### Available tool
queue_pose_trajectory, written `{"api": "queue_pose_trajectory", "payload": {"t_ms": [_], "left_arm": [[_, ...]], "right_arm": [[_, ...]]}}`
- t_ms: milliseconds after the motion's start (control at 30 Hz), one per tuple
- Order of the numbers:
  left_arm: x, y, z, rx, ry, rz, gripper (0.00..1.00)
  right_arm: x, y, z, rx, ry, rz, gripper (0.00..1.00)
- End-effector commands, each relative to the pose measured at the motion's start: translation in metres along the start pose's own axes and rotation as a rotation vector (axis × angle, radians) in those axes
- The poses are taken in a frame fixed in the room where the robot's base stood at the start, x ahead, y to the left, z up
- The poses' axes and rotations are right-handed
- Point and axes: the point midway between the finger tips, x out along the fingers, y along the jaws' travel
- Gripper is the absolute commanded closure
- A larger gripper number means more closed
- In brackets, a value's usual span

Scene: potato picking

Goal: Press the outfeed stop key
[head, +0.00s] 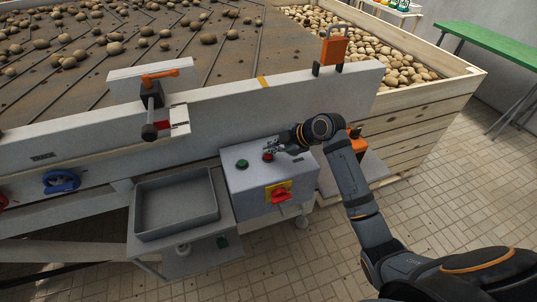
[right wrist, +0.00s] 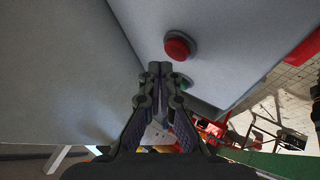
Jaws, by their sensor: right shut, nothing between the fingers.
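A grey control box (head: 256,187) stands in front of the machine. On its top are a green key (head: 242,164) and, to its right, a red key (head: 268,156). My right gripper (head: 272,149) is shut and empty, just above and beside the red key. In the right wrist view the shut fingertips (right wrist: 159,68) point up the picture. The red key (right wrist: 178,47) shows whole, just above and right of the tips, and the green key (right wrist: 184,84) is partly hidden by the fingers. A gap to the red key seems to show; contact cannot be told. My left gripper is not in view.
A red rotary switch (head: 280,196) on a yellow plate is on the box's front. An empty grey tray (head: 175,233) is at left. The machine's white side rail (head: 225,102) runs behind the box. A wooden crate (head: 443,108) of potatoes stands at right.

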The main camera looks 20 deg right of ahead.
Motion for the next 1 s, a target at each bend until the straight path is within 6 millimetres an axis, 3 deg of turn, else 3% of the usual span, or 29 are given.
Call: {"api": "queue_pose_trajectory", "payload": {"t_ms": [167,633,1000], "left_arm": [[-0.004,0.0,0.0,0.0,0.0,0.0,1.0],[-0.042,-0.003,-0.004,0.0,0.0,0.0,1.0],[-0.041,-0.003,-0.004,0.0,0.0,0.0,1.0]], "right_arm": [[-0.003,0.002,-0.002,0.0,0.0,0.001,1.0],[-0.035,0.025,-0.025,0.0,0.0,0.0,1.0],[-0.035,0.025,-0.025,0.0,0.0,0.0,1.0]]}}
